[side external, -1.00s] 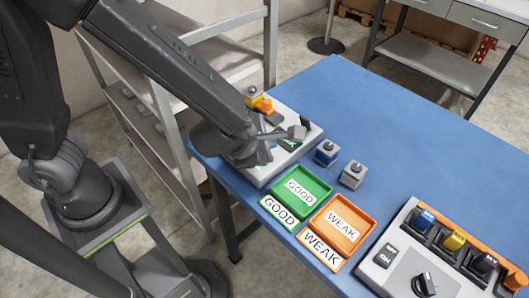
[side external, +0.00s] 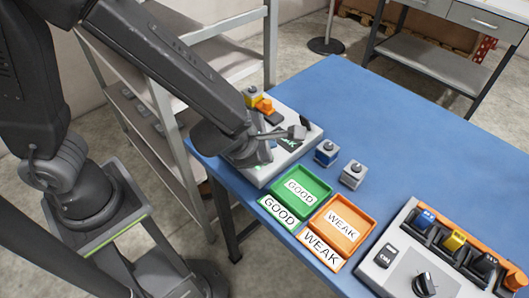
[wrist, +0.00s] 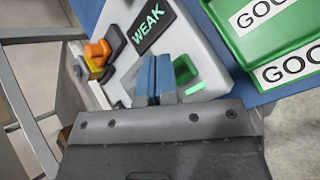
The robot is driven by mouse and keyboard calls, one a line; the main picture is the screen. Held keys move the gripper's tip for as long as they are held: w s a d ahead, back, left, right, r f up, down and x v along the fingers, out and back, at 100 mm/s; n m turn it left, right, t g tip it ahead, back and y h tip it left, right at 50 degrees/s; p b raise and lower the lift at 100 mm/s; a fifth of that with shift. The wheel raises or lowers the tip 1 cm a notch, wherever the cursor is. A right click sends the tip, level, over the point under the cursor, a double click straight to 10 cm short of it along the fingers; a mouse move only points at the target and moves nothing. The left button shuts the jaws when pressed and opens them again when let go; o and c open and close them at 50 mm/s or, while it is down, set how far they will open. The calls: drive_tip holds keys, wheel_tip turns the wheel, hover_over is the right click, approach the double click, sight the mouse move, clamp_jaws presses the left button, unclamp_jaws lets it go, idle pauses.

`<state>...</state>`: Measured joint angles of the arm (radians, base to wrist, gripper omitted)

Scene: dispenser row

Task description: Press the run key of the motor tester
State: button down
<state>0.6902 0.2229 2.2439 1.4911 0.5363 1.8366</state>
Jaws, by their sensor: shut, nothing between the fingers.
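The motor tester (side external: 257,176) is a pale box at the far left corner of the blue table; it also shows in the wrist view (wrist: 208,42). Its dark display (wrist: 150,27) reads WEAK in pale green. A yellow motor (side external: 252,92) with an orange clamp (side external: 264,105) sits at the tester's far end.
Green GOOD (side external: 322,189) and orange WEAK (side external: 366,232) trays lie in front. A control box (side external: 400,262) with several motors is at lower right. The table's far right is clear.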

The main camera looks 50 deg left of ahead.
drive_tip(key=shift+f, duration=0.25)
idle(0.3)
drive_tip(key=shift+f, duration=0.25)
drive_tip(key=shift+f, duration=0.5)
idle(0.8)
drive_tip(key=shift+r, duration=1)
drive_tip(key=shift+r, duration=3)
